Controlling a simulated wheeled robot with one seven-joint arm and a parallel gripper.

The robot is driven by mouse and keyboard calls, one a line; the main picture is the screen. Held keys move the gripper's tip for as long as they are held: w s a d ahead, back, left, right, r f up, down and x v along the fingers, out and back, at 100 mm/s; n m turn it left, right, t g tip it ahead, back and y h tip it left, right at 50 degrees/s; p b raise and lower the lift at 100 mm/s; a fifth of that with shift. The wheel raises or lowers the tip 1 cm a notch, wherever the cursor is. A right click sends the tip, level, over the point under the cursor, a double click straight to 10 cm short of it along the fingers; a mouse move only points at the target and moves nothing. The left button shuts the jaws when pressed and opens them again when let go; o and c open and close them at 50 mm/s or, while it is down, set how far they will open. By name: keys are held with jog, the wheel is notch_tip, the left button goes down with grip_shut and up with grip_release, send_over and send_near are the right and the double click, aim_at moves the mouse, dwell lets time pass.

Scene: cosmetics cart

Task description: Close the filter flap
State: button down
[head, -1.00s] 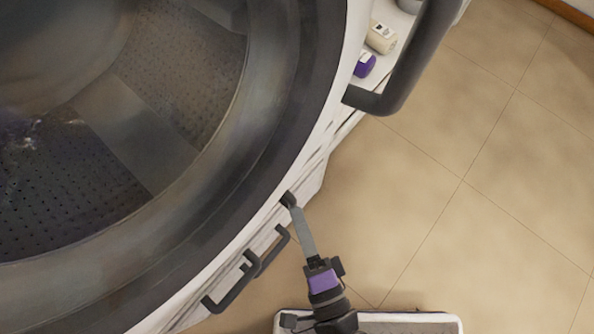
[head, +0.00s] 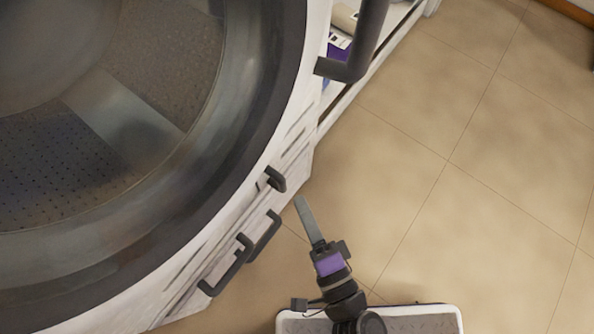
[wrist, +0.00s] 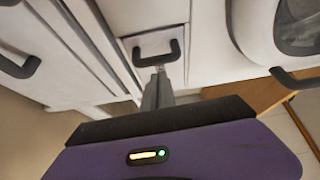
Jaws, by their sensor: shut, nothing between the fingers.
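The filter flap (wrist: 150,46) looks like the small white square panel with a dark U-shaped handle (wrist: 177,50) straight ahead in the wrist view. The flap's handle also shows in the head view on the white front of the big round-doored machine. The flap looks about level with the surrounding front, but I cannot tell whether it is fully closed. My gripper (head: 299,201) is shut and empty, its grey fingers pointing at the front. In the head view its tip is apart from the handle, to its lower right. In the wrist view the fingertips (wrist: 159,76) overlap the flap's lower part.
Two more dark handles (head: 235,268) sit lower left on the same front. A large dark door handle (head: 358,45) juts out above. A shelf with a purple bottle (head: 338,50) is behind it. The tiled floor (head: 430,200) to the right is clear.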

jog(key=s+a+p, duration=0.1)
jog(key=s+a, duration=0.5)
jog(key=a, duration=0.1)
jog(key=s+d+f+g+h, duration=0.2)
jog(key=d+f+g+h, duration=0.15)
jog(key=d+f, duration=0.4)
jog(key=s+d+r+n+h, duration=0.25)
jog(key=d+r, duration=0.25)
jog(key=d, duration=0.4)
jog(key=s+d+r+n+h, duration=0.2)
jog(key=d+r+n+h, duration=0.15)
jog(key=d, duration=0.55)
notch_tip(320, 180, up, 43)
jog(key=n+t+y+p, duration=0.1)
jog(key=n+p, duration=0.6)
jog(key=p, duration=2.6)
jog(key=shift+s+t+y, duration=0.15)
jog(key=shift+t+y, duration=0.2)
jog(key=shift+y, duration=0.4)
